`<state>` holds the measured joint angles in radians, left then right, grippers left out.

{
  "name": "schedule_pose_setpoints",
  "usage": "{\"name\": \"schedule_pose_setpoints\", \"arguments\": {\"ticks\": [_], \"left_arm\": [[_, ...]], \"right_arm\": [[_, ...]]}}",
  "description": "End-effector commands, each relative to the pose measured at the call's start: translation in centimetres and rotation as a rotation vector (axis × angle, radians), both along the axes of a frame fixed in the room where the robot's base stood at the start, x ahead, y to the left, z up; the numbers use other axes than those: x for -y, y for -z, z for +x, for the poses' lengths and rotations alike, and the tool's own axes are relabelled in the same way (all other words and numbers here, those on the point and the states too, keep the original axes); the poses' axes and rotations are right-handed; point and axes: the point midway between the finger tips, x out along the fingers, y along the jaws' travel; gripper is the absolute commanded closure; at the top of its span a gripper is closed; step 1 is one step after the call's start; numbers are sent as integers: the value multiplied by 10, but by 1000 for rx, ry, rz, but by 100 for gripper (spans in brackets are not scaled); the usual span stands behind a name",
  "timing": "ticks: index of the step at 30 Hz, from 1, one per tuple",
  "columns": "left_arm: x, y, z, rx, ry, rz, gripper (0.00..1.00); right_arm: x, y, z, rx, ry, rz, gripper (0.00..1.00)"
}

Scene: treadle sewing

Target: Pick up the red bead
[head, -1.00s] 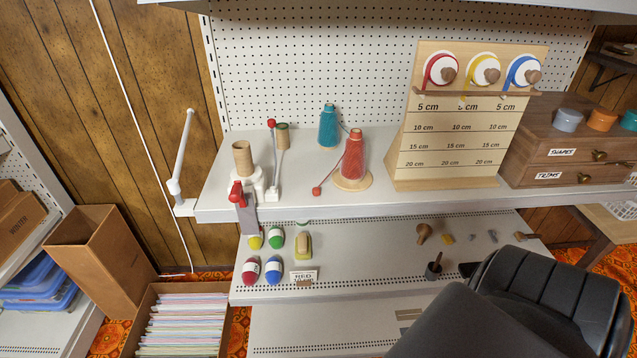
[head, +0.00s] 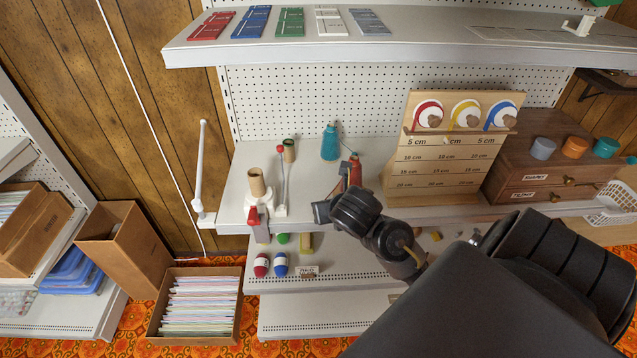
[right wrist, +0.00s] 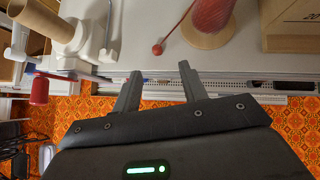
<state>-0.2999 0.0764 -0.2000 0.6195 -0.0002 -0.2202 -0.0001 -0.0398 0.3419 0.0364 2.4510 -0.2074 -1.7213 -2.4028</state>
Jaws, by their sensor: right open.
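The red bead (right wrist: 157,49) lies on the white shelf near its front edge in the right wrist view. A red thread runs from it to the red thread cone (right wrist: 211,20), which stands on a wooden base. My right gripper (right wrist: 160,72) is open and empty, with the bead just beyond its fingertips and roughly between them. In the head view my right gripper (head: 333,190) is at the shelf front before the red cone (head: 355,166) and hides the bead. My left gripper is not in view.
A teal cone (head: 330,142) stands behind. A white winder with a cardboard tube (head: 257,184) and red-knobbed lever (head: 281,150) stands to the left. The wooden ribbon stand (head: 440,150) is to the right. An upper shelf (head: 420,52) overhangs the back.

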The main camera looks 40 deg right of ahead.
Motion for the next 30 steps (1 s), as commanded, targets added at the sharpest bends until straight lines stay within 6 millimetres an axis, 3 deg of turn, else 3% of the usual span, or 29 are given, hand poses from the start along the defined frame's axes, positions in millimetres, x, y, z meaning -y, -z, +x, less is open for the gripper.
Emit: {"name": "schedule_pose_setpoints", "arguments": {"ticks": [4,13,22,30], "left_arm": [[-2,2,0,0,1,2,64],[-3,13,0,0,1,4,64],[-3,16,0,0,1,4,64],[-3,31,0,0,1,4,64]], "right_arm": [[2,4,3,-2,-3,-6,57],[14,36,31,-2,-1,-4,57],[17,44,39,0,-1,-3,57],[24,71,66,-2,-1,-3,57]]}}
